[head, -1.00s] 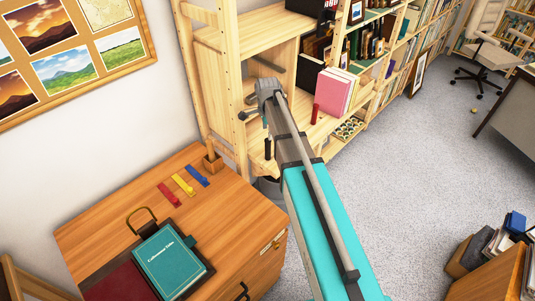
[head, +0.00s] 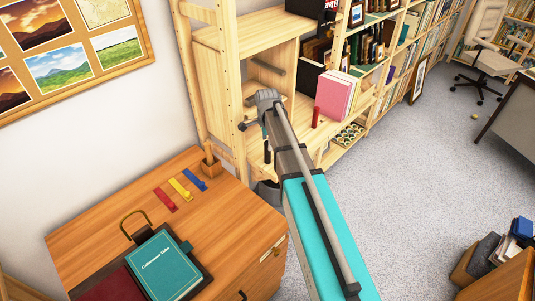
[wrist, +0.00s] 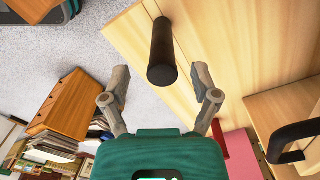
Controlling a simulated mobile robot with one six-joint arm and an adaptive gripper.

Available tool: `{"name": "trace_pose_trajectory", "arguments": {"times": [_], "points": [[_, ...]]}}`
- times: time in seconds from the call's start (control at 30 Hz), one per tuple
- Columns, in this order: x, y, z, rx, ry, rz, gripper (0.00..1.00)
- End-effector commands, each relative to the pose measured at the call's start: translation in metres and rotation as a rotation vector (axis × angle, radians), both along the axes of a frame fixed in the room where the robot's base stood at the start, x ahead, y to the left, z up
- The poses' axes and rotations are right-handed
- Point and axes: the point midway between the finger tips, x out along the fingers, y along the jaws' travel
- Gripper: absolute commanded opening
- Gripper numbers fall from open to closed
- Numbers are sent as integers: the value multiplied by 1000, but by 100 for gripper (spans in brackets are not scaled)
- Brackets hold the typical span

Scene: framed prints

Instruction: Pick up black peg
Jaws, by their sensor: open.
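The black peg (wrist: 162,52) is a dark cylinder standing out from a pale wood shelf board (wrist: 215,45). In the wrist view it lies ahead of my gripper (wrist: 160,78), roughly midway between the two spread fingertips, which do not visibly touch it. My gripper is open and empty. In the head view, my gripper (head: 262,122) is at the shelf's front edge, and the dark peg (head: 267,152) shows just below it, partly hidden by my arm.
A red peg (head: 315,118) stands on the shelf beside pink books (head: 334,96). A wooden upright (head: 228,70) rises left of my gripper. A wooden cabinet (head: 215,240) with a teal book (head: 163,265) is in front. Carpet at right is mostly clear.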

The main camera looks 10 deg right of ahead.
Motion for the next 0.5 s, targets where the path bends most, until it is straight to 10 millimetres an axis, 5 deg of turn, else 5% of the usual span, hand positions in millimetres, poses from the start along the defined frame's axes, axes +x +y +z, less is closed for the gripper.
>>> {"name": "trace_pose_trajectory", "arguments": {"times": [0.5], "points": [[2, 0, -27, 0, 0, 0, 78]]}}
